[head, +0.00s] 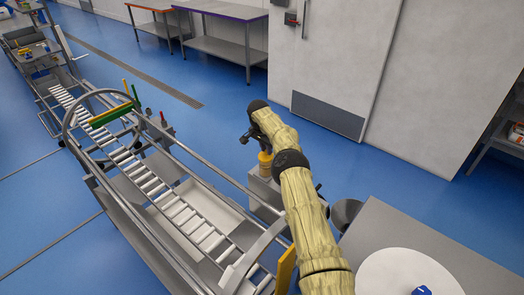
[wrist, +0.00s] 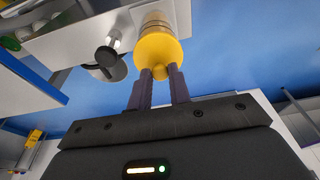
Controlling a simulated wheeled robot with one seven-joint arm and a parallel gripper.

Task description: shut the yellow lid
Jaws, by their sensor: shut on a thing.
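The yellow lid (wrist: 157,48) shows in the wrist view as a round yellow piece with a small knob facing my gripper. My gripper (wrist: 162,74) has its two dark fingers closed on either side of that knob. A banded yellow-brown part lies beyond the lid, and I cannot tell whether the lid sits flush on it. In the head view the yellow lid (head: 265,158) is a small yellow shape at the far end of my arm, on a pale grey box. My fingers are mostly hidden there by the arm.
A roller conveyor (head: 150,185) with metal rails and a large ring-shaped wheel (head: 66,125) runs along the left. A grey table (head: 400,235) with a white disc (head: 385,275) stands at the lower right. Blue floor (head: 215,125) is clear behind.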

